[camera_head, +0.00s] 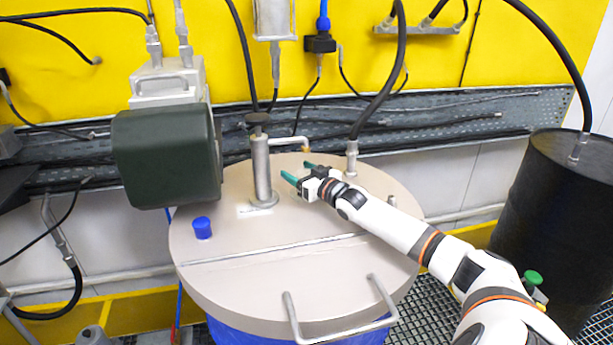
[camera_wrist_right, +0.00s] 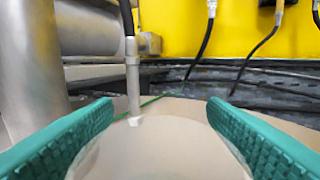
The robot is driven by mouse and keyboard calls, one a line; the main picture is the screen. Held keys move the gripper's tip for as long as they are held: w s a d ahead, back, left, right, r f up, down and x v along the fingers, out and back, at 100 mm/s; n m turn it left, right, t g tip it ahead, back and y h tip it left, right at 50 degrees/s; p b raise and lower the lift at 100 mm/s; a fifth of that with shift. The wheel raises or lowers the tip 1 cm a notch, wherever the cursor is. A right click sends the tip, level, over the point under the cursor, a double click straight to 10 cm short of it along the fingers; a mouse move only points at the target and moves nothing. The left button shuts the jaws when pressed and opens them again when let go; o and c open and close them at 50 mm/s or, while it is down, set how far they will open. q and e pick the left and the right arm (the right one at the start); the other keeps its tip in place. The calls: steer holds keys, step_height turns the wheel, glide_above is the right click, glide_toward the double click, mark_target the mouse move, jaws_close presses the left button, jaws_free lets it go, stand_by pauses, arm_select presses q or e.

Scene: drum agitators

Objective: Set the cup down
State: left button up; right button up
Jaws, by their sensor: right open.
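My right gripper (camera_head: 298,171) is open above or at the beige drum lid (camera_head: 255,270), just right of the upright metal cylinder. In the right wrist view its two green fingers (camera_wrist_right: 162,106) stand wide apart. A pale rounded shape (camera_wrist_right: 160,150) shows low between them; I cannot tell whether it is a cup or part of the lid. A small blue cup-like piece (camera_head: 202,228) sits upright on the lid's left part, away from the gripper. My left gripper is not in view.
The metal cylinder (camera_head: 262,172) and a hose fitting (camera_head: 351,160) rise from the lid near the gripper. A dark motor (camera_head: 165,155) overhangs the lid's left. A handle (camera_head: 340,325) stands at the front. A black drum (camera_head: 550,200) is at right. The lid's front half is clear.

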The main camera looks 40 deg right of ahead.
steer(key=shift+s+f, duration=0.2)
steer(key=shift+s, duration=0.35)
steer(key=s+b, duration=0.2)
steer(key=s, duration=0.6)
steer(key=shift+s+a, duration=0.15)
steer(key=shift+s, duration=0.25)
steer(key=shift+s+r, duration=0.2)
steer(key=shift+s, duration=0.85)
